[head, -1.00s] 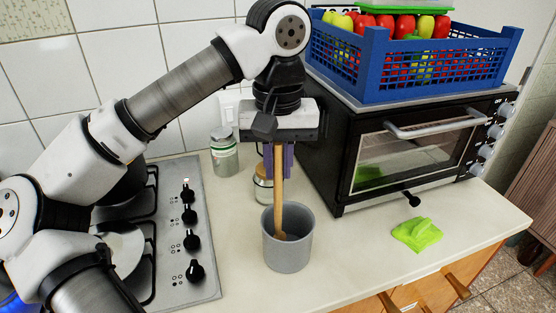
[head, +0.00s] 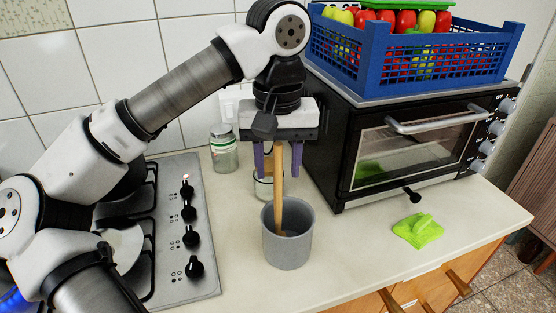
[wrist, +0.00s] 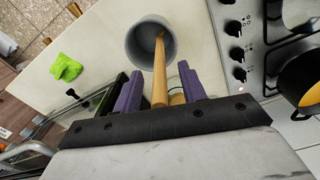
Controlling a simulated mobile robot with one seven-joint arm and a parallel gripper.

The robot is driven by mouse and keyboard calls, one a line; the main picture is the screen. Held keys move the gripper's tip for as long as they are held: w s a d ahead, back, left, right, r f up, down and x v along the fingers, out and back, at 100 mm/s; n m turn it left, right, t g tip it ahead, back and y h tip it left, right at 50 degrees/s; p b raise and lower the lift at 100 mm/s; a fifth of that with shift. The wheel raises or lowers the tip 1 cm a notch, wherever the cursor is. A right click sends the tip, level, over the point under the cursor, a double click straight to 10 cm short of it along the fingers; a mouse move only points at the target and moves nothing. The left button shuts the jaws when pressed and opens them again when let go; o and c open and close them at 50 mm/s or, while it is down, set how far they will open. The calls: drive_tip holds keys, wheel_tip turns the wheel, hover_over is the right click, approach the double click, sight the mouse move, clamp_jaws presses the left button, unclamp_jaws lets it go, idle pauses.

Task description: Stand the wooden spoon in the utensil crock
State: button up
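The wooden spoon (head: 279,185) stands in the grey utensil crock (head: 287,252), its lower end inside and its handle reaching up between my fingers. It leans slightly. In the wrist view the spoon (wrist: 160,75) runs from the crock (wrist: 137,60) up between the fingers, with a gap on both sides. My gripper (head: 278,175) is above and just behind the crock, its purple fingers spread apart and not touching the spoon. In the wrist view my gripper (wrist: 160,88) is open too. The spoon's lowest tip is hidden by the crock's front wall.
A glass jar (head: 263,186) stands behind the crock and another jar (head: 224,150) further left. The stove (head: 180,260) is at left, the black oven (head: 345,170) at right with a blue crate (head: 430,75) on top. A green cloth (head: 418,230) lies on the counter.

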wheel_tip(320, 180, up, 14)
drive_tip(key=p, duration=0.1)
idle(0.5)
drive_tip(key=shift+f, duration=0.15)
idle(0.4)
